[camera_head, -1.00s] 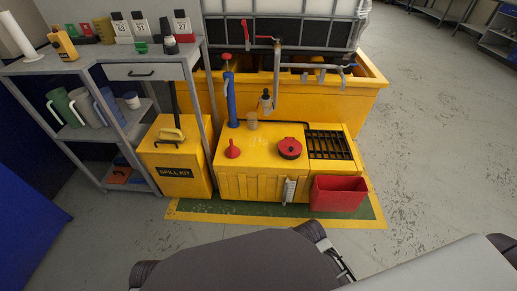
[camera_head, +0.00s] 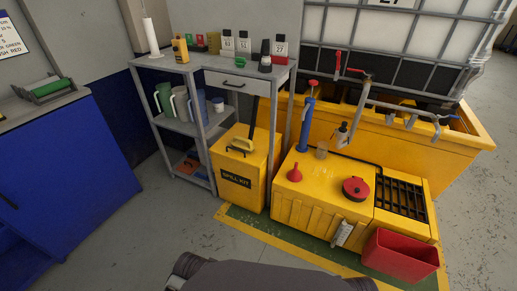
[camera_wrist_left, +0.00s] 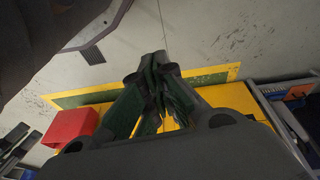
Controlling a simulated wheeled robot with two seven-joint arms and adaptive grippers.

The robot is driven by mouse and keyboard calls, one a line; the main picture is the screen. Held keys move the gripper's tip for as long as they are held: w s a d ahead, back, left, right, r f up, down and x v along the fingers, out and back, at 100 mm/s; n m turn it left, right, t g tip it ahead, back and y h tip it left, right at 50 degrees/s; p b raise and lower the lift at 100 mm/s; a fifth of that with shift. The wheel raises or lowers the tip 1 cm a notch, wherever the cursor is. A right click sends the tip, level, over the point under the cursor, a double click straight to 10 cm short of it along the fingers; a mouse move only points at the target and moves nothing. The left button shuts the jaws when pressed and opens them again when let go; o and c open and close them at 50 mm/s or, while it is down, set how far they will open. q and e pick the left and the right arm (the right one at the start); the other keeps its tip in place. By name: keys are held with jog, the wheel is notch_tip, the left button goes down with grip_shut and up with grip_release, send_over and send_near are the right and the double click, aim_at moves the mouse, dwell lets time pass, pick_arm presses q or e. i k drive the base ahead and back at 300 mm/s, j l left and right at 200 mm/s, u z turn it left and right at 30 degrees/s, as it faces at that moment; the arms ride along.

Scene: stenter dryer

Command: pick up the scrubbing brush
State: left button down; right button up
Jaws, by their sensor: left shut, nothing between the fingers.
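A yellow-headed tool (camera_head: 242,144) with a long dark handle rests on top of the yellow spill kit box (camera_head: 228,180), its handle rising against the shelf unit. It looks like the scrubbing brush, but its bristles cannot be made out. My left gripper (camera_wrist_left: 158,62) shows in the left wrist view, shut and empty, above the floor in front of the yellow tank. It is apart from the brush. In the head view only my dark arm shows at the bottom edge. My right gripper is not in view.
A grey shelf unit (camera_head: 197,135) with jugs and bottles stands behind the spill kit. A yellow tank (camera_head: 325,206) carries a red funnel (camera_head: 295,174) and a red-lidded opening (camera_head: 355,188). A red bin (camera_head: 400,256) is at right. A blue cabinet (camera_head: 75,170) stands left; floor between is clear.

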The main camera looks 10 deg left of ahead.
aim_at(241, 143)
jog(key=i+j, duration=0.1)
jog(key=i, duration=0.7)
jog(key=i+j+u, duration=0.1)
jog(key=i, duration=0.75)
jog(key=k+j+u, duration=0.1)
jog(key=i+z, duration=0.1)
